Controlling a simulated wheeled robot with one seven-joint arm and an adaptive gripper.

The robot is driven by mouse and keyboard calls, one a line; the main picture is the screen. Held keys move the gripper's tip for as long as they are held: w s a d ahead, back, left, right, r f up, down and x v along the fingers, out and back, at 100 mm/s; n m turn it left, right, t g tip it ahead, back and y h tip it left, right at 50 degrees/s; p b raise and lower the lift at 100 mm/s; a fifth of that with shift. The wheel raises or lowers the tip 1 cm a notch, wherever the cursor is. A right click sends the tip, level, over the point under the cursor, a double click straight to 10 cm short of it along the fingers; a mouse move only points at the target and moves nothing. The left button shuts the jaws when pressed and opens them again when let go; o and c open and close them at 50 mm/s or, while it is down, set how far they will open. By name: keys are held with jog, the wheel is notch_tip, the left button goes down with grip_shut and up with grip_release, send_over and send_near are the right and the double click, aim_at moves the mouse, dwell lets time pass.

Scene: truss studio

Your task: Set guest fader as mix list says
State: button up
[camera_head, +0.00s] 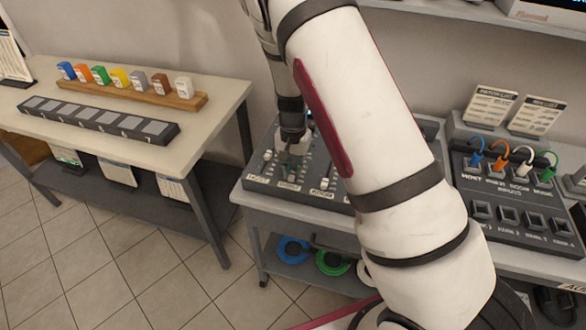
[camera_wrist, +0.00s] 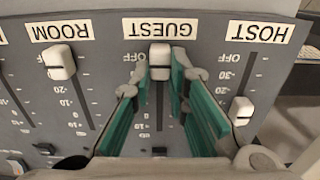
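The grey fader console (camera_head: 262,172) stands on the middle table, partly hidden by my arm. In the wrist view its labels read upside down. The white guest fader cap (camera_wrist: 159,56) sits at the OFF end of its slot, close to the GUEST label (camera_wrist: 160,28). My gripper (camera_wrist: 160,66) has its green-padded fingers on either side of this cap, very near it; whether they press on it cannot be told. In the head view my gripper (camera_head: 291,163) points down at the console. The mix list is probably one of two small cards (camera_head: 537,117) at the right; its writing is too small to read.
The room fader cap (camera_wrist: 59,62) and host fader cap (camera_wrist: 240,110) flank the guest slot. A patch panel (camera_head: 510,215) with coloured plugs stands at the right. Cable coils (camera_head: 292,250) lie on the shelf below. A left table (camera_head: 215,95) holds coloured blocks.

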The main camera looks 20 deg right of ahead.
grip_shut()
jog(key=w+d+b, duration=0.2)
jog(key=w, duration=0.1)
jog(key=shift+w+d+f, duration=0.1)
jog(key=shift+w+d, duration=0.05)
jog(key=shift+w, duration=0.05)
jog(key=o, duration=0.8)
grip_release()
jog(key=shift+c, duration=0.2)
notch_tip(320, 180, up, 12)
